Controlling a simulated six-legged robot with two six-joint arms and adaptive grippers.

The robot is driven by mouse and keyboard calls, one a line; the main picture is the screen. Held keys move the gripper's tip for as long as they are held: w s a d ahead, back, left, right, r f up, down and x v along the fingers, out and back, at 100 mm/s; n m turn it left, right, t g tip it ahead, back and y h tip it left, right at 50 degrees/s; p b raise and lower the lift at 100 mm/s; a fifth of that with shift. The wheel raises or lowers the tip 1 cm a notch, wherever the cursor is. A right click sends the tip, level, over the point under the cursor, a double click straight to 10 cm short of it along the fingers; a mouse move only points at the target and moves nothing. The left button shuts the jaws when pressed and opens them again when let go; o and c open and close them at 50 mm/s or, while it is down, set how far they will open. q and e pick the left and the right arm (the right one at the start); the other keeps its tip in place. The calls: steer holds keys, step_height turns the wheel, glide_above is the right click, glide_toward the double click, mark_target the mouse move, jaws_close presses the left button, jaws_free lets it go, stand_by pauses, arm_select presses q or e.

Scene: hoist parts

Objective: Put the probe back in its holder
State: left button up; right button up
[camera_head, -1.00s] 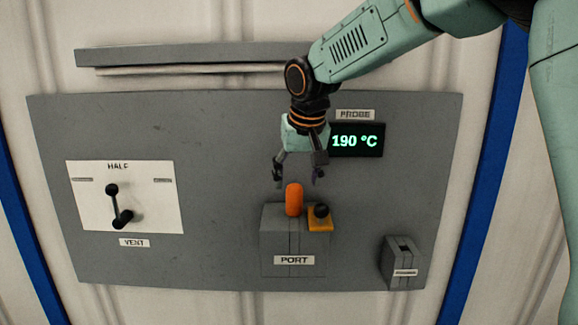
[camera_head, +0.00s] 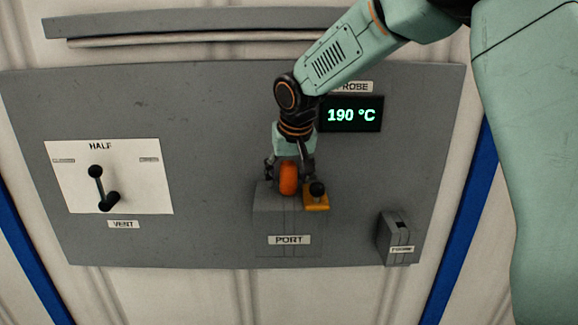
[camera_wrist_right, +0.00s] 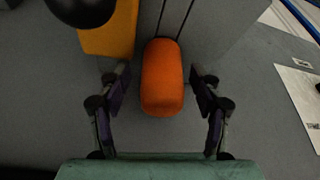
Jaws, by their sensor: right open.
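The probe's orange handle (camera_head: 288,180) stands up from the top of the grey PORT block (camera_head: 290,222). My right gripper (camera_head: 288,178) is at the handle, coming from above and behind it. In the right wrist view the orange handle (camera_wrist_right: 162,78) lies between the two open fingers (camera_wrist_right: 160,95), with a gap on each side. The probe's lower part is hidden in the block. A small grey holder (camera_head: 396,238) with a dark slot on top and a label too small to read sits at the panel's lower right. My left gripper is not in view.
A yellow piece with a black knob (camera_head: 316,198) sits right beside the handle on the block. The display (camera_head: 350,114) reads 190 °C. A white plate with a black VENT lever (camera_head: 104,190) is at left. The panel between port and holder is clear.

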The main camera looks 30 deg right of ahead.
steer(key=shift+s+a+r, duration=0.2)
steer(key=shift+s+r, duration=0.05)
steer(key=shift+s, duration=0.25)
steer(key=shift+s+a+r, duration=0.2)
steer(key=shift+s, duration=0.25)
steer(key=shift+c, duration=0.8)
steer(key=shift+w+d+f, duration=0.25)
steer(key=shift+w+f, duration=0.15)
steer(key=shift+w, duration=0.3)
steer(key=c, duration=0.4)
steer(key=shift+s+a+r, duration=0.15)
steer(key=shift+s+a, duration=0.05)
steer(key=shift+s, duration=0.05)
steer(key=c, duration=0.5)
steer(key=shift+d, duration=0.1)
jaws_close()
steer(key=shift+o, duration=1.7)
jaws_free()
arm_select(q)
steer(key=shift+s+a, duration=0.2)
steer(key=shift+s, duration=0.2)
arm_select(e)
steer(key=c, duration=0.5)
jaws_close()
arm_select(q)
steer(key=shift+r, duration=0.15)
arm_select(e)
steer(key=shift+r, duration=0.15)
